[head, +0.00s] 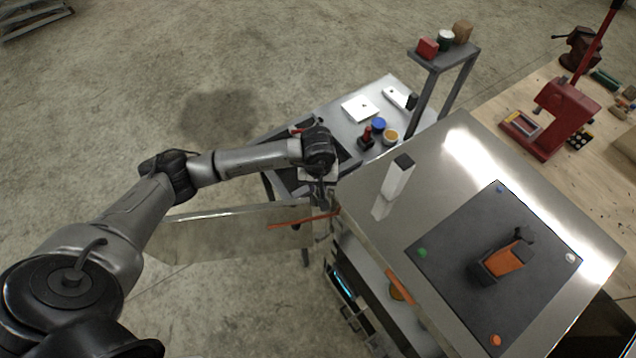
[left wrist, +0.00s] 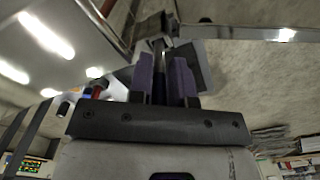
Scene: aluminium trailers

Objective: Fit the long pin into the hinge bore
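My left gripper (head: 321,192) points down beside the near-left corner of the metal cart, at the end of a hanging metal panel (head: 225,236). In the left wrist view its two purple-padded fingers (left wrist: 163,78) stand a small gap apart, with a slim dark shape between them. I cannot tell whether this is the long pin or whether the fingers grip it. A metal edge runs just beyond the fingertips. The hinge bore is not clear in either view. My right gripper is not in view.
The cart's metal top (head: 450,165) carries a white block with a black end (head: 398,178) and a dark mat (head: 450,252) with an orange-black device (head: 503,260). A grey side table (head: 345,125) stands behind my wrist. A red press (head: 555,115) stands at right.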

